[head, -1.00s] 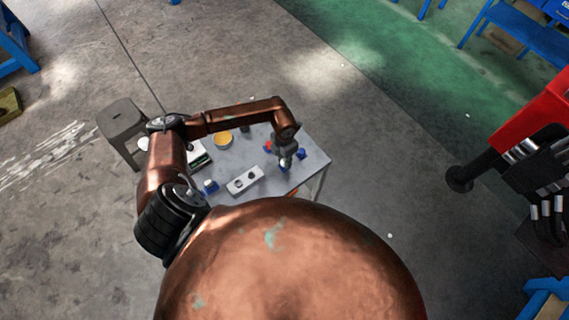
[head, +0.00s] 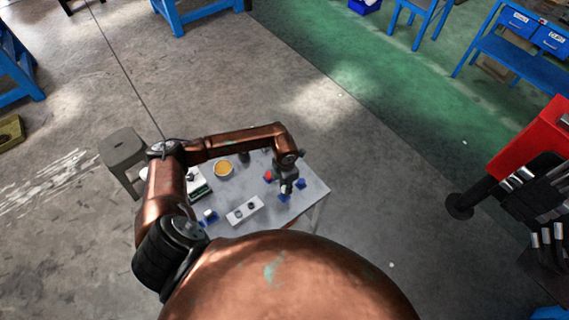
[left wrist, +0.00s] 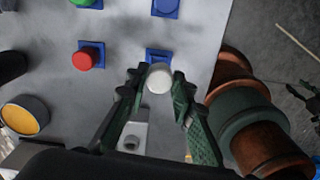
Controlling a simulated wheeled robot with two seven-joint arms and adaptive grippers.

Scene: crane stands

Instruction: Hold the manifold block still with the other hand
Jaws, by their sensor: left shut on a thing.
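The manifold block (head: 244,210) is a pale bar with two dark holes, lying on the grey table near its front edge. Part of it shows between and below my fingers in the left wrist view (left wrist: 130,137). My left gripper (head: 287,187) is over the right part of the table, to the right of the block and apart from it. In the left wrist view, its fingers (left wrist: 158,88) are shut on a round whitish piece (left wrist: 158,78), just in front of a blue square stand (left wrist: 158,54). Whether the piece touches the stand is unclear.
The grey table (head: 312,194) also bears a yellow-filled bowl (head: 222,169), a red-topped piece on a blue stand (left wrist: 88,57) and other small blue stands (head: 300,183). A grey stool (head: 122,146) stands at the left.

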